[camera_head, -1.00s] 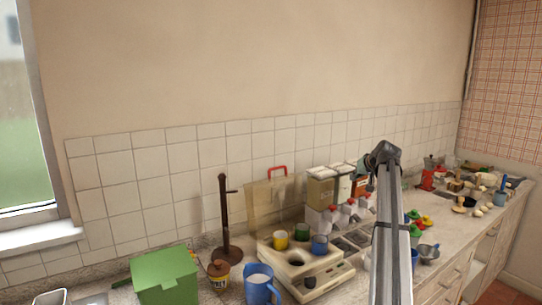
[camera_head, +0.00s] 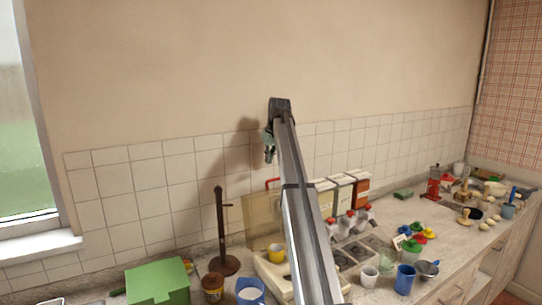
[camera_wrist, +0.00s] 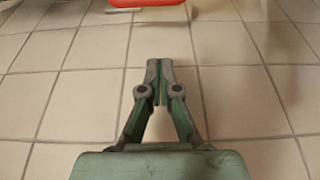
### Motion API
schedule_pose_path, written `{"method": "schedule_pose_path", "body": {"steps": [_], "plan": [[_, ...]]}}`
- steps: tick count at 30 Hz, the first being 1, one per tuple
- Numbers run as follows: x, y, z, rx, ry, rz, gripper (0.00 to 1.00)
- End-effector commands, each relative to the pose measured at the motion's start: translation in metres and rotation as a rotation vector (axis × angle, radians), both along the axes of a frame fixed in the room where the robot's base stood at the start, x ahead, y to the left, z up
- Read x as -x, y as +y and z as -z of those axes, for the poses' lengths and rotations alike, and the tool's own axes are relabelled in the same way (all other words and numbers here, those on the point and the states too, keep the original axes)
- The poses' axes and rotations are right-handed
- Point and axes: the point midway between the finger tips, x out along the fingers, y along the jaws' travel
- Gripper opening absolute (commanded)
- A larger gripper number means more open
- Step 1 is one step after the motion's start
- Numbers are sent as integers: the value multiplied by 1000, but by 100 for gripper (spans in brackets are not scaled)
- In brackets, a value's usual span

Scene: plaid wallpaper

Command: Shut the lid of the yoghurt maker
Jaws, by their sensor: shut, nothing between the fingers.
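The yoghurt maker's cream base (camera_head: 268,272) sits on the counter, partly hidden behind my arm. A yellow cup (camera_head: 276,252) stands in it. Its see-through amber lid (camera_head: 258,222) is raised at the back, near the tiled wall. The lid's red handle (camera_head: 272,183) is at its top edge; it also shows at the top of the wrist view (camera_wrist: 145,3). My gripper (camera_head: 268,158) is above the handle in the head view and apart from it. In the wrist view its fingers (camera_wrist: 160,70) are together and empty, with wall tiles behind them.
A dark stand (camera_head: 222,235), a brown jar (camera_head: 213,287), a blue jug (camera_head: 250,292) and a green box (camera_head: 158,282) are left of the maker. Cartons (camera_head: 342,190), bottles and cups (camera_head: 404,279) stand to the right. The tiled wall (camera_head: 130,190) is close behind.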

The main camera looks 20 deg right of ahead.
Motion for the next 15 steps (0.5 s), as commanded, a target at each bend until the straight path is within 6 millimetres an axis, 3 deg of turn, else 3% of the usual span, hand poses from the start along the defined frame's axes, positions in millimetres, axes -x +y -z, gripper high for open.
{"method": "schedule_pose_path", "body": {"steps": [11, 15], "plan": [[-23, 3, 67, -1, 1, 0, 0], [2, 0, 64, 0, -2, 1, 0]]}}
